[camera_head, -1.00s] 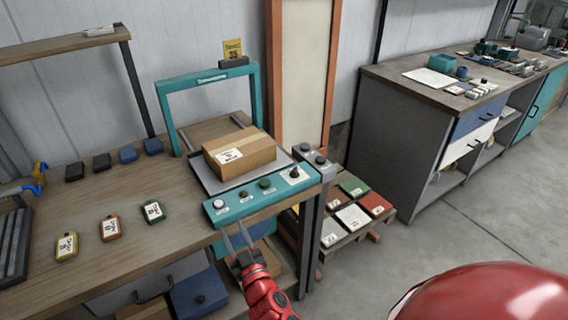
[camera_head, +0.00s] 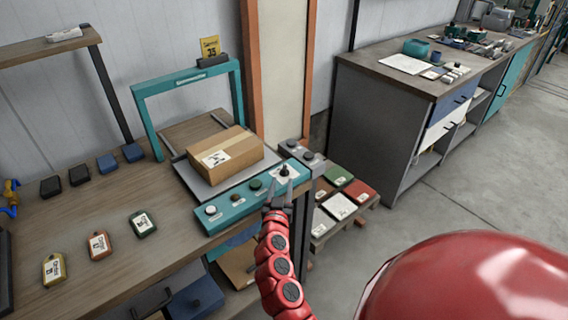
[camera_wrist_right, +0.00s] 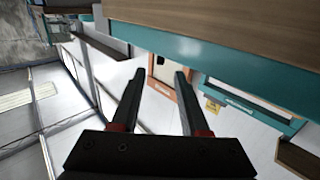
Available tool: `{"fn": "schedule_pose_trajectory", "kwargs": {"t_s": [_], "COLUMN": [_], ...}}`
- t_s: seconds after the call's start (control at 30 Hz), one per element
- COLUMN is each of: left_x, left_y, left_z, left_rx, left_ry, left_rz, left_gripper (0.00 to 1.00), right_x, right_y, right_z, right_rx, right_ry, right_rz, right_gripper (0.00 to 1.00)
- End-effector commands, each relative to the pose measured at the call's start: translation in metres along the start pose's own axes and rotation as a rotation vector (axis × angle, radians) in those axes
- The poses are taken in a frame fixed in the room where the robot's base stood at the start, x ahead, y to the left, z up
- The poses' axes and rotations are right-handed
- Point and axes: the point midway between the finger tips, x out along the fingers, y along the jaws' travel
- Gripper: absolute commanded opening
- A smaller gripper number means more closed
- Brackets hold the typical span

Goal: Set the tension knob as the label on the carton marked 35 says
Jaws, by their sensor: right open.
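The brown carton (camera_head: 240,148) sits on a grey plate behind the teal control panel (camera_head: 235,204). A white label (camera_head: 215,159) lies on its top; its print is too small to read. A yellow card reading 35 (camera_head: 210,48) stands on the teal frame behind. A black knob (camera_head: 284,170) on a white dial plate is at the panel's right end; I take it for the tension knob. My right gripper (camera_head: 278,184) is open and empty at the panel's front edge, just below the knob. Its spread fingers also show in the wrist view (camera_wrist_right: 155,95). My left gripper is out of view.
Other round controls (camera_head: 232,197) line the panel left of the knob. Yellow, orange and green tags (camera_head: 100,246) lie on the bench. A pallet with coloured cartons (camera_head: 341,206) stands right of the panel. A grey workbench (camera_head: 370,120) is beyond; the floor right is clear.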

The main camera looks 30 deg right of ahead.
Motion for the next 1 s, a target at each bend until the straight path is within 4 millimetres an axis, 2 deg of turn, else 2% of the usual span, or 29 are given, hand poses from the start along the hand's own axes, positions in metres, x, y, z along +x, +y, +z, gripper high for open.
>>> {"fn": "schedule_pose_trajectory", "kwargs": {"t_s": [0.03, 0.2, 0.4, 0.6, 0.87, 1.0], "left_x": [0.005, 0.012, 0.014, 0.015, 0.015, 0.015], "left_y": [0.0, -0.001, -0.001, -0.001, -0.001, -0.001], "left_z": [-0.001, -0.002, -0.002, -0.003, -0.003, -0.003], "left_rx": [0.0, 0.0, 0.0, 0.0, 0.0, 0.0], "left_ry": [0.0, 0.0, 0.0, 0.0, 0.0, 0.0], "left_rz": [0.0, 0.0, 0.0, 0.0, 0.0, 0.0], "left_gripper": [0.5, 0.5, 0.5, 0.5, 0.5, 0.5], "right_x": [0.012, 0.045, 0.071, 0.08, 0.081, 0.081], "right_y": [0.001, 0.0, -0.001, -0.001, -0.001, -0.001], "right_z": [-0.005, -0.003, -0.002, -0.001, 0.0, 0.0], "right_rx": [0.001, -0.001, 0.0, 0.0, 0.0, 0.0], "right_ry": [0.003, 0.001, 0.003, 0.001, 0.001, 0.001], "right_rz": [0.004, 0.002, -0.002, -0.002, -0.002, -0.002], "right_gripper": [0.45, 0.45, 0.45, 0.45, 0.45, 0.2]}}
